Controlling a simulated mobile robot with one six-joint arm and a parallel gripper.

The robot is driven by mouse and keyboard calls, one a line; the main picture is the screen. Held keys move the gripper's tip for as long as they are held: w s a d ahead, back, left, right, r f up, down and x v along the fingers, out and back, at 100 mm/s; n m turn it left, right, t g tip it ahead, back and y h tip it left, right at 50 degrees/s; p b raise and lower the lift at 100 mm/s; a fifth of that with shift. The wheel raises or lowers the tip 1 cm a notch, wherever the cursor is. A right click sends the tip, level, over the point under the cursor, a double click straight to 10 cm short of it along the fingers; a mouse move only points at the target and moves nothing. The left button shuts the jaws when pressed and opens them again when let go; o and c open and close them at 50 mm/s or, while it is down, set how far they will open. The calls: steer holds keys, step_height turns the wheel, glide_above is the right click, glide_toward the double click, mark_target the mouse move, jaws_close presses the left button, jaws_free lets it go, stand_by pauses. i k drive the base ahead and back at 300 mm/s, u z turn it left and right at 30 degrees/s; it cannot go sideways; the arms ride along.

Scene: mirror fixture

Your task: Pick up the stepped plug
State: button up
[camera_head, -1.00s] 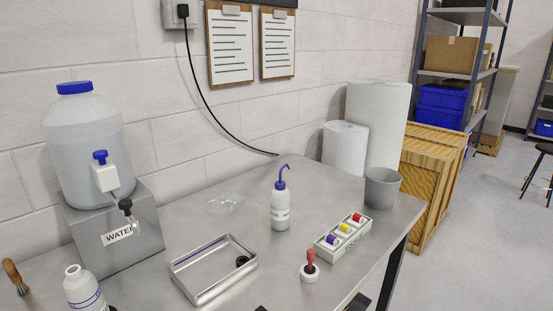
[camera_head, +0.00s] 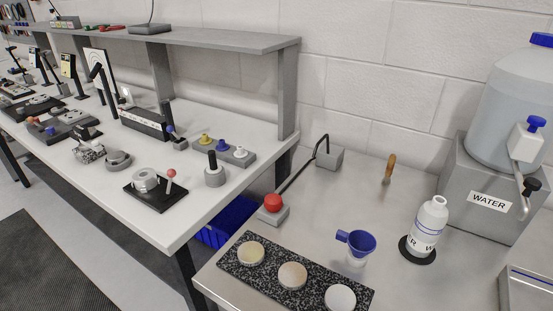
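I cannot tell for sure which thing is the stepped plug. A low grey round piece with a raised, narrower top (camera_head: 118,159) sits on the white bench (camera_head: 140,200) and looks stepped. Close to it, at the bench's front right, stands a grey cylinder with a black upright peg (camera_head: 214,172). Both stand upright and apart from other things. My gripper is not in view.
A block with yellow, blue and white knobs (camera_head: 222,148) is behind. A grey shelf (camera_head: 200,39) overhangs the bench's back.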

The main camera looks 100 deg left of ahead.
mark_target(213, 168)
steer(key=z, duration=0.6)
steer(key=k, duration=0.15)
steer(key=u, duration=2.45)
steer(key=k, duration=0.15)
steer(key=u, duration=2.1)
steer(key=k, duration=0.3)
steer(key=u, duration=1.35)
